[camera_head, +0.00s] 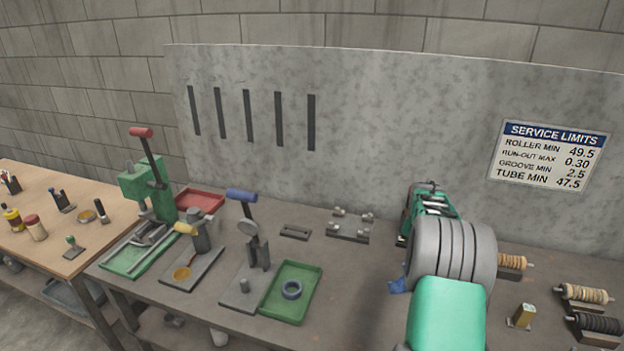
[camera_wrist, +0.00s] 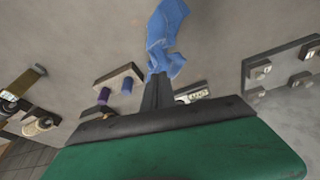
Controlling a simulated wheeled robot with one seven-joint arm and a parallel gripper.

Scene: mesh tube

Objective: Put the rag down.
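The blue rag (camera_wrist: 166,42) hangs in crumpled folds at the fingertips of my gripper (camera_wrist: 157,82). The dark fingers are close together, with the rag pinched at their ends. In the head view, a small part of the rag (camera_head: 398,286) shows at the left edge of my arm, over the grey bench (camera_head: 350,300). My arm hides the rest of the rag and the fingers there. I cannot tell whether the rag touches the bench top.
In the wrist view, a block with purple pins (camera_wrist: 118,88) and a bolted metal fixture (camera_wrist: 284,70) flank the rag. A green tray with a ring (camera_head: 306,276) lies left on the bench. Wrapped rollers (camera_head: 588,294) stand right. Bare bench lies between tray and arm.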

